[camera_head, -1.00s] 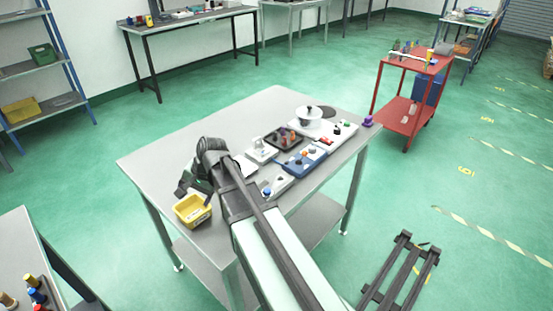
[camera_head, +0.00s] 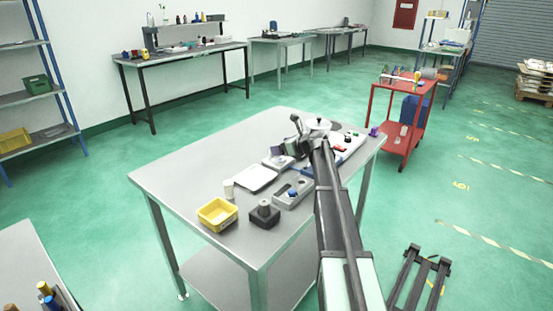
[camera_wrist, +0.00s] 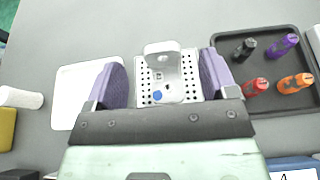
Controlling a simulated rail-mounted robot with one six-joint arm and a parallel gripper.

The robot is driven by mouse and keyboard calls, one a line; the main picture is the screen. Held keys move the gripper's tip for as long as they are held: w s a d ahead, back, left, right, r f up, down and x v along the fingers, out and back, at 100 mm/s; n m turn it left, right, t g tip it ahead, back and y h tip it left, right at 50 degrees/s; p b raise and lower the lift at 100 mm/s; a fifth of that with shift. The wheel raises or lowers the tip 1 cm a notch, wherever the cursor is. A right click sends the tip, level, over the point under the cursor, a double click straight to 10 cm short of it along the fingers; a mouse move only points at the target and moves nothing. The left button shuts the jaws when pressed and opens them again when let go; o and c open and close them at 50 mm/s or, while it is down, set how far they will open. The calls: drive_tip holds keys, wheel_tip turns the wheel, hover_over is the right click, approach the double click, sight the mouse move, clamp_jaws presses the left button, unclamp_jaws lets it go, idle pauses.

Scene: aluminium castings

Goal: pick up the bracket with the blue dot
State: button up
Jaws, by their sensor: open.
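The bracket (camera_wrist: 161,62) is a pale metal piece with an upright tab, a round hole and a blue dot (camera_wrist: 158,96) near its foot. It stands on a white perforated plate (camera_wrist: 190,84). My gripper (camera_wrist: 162,72) is open, with one purple finger on each side of the bracket and a gap on both sides. I cannot tell how high the fingers are above the plate. In the head view my gripper (camera_head: 296,138) is over the back part of the steel table, and the bracket cannot be made out clearly there.
A flat white tray (camera_wrist: 76,88) lies on the left. A white cylinder (camera_wrist: 20,97) and yellow bin (camera_head: 217,214) are further left. The steel table (camera_head: 170,182) is bare at its left end.

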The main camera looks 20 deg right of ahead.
drive_tip(key=b+x, duration=0.2)
drive_tip(key=x, duration=0.2)
drive_tip(key=shift+w+f, duration=0.15)
drive_tip(key=shift+w, duration=0.05)
drive_tip(key=shift+w+a+f, duration=0.1)
drive_tip(key=shift+w+a, duration=0.1)
drive_tip(key=shift+w, duration=0.1)
drive_tip(key=c, duration=1.1)
wheel_tip(320, 180, up, 20)
drive_tip(key=p, duration=2)
